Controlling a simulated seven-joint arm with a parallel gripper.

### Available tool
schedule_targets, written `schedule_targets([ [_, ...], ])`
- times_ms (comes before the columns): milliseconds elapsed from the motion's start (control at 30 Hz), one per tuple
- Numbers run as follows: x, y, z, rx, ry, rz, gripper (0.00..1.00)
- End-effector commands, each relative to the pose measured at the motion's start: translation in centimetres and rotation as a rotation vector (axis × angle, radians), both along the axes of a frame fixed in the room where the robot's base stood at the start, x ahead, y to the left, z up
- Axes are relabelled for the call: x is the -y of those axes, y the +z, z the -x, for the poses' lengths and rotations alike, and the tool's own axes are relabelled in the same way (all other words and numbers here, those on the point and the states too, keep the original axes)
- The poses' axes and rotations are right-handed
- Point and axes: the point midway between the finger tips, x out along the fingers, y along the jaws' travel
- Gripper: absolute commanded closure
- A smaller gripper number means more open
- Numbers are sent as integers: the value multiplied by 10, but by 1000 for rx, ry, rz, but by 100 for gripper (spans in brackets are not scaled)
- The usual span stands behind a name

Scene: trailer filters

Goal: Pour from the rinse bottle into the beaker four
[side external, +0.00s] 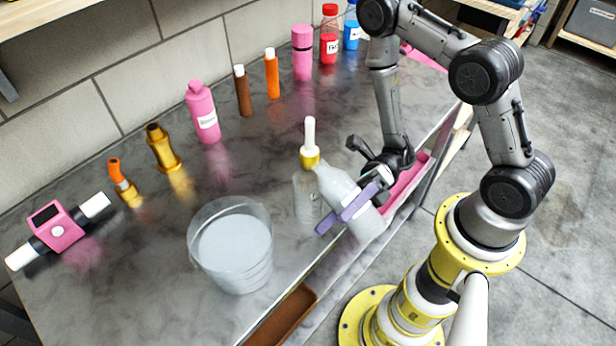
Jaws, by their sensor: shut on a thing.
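My gripper (355,204), with purple fingers, is shut on a pale grey bottle (338,186) above the front edge of the bench. The bottle is tilted, its neck up and to the left and its base down to the right. I see no label on it, so I cannot tell if it is the rinse bottle. A small clear beaker (304,201) stands just left of the bottle, near the bottle's neck. No number is readable on the beaker, and I see no stream of liquid. A pink bottle (201,110) with an unreadable label stands further back.
A large clear bucket (231,245) with pale contents stands front left. A yellow-and-white item (310,146) stands behind the beaker. Several bottles and tubes line the wall, including a red one (329,40). A pink device (58,226) lies far left. A brown tray (285,315) is at the front.

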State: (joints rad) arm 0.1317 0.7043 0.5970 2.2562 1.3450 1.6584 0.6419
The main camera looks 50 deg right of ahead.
Motion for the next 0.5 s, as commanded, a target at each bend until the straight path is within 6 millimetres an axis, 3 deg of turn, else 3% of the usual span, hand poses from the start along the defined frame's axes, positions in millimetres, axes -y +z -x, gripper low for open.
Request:
schedule_targets([
  [500, 0, 4, 1, -57, 0, -5, 100],
])
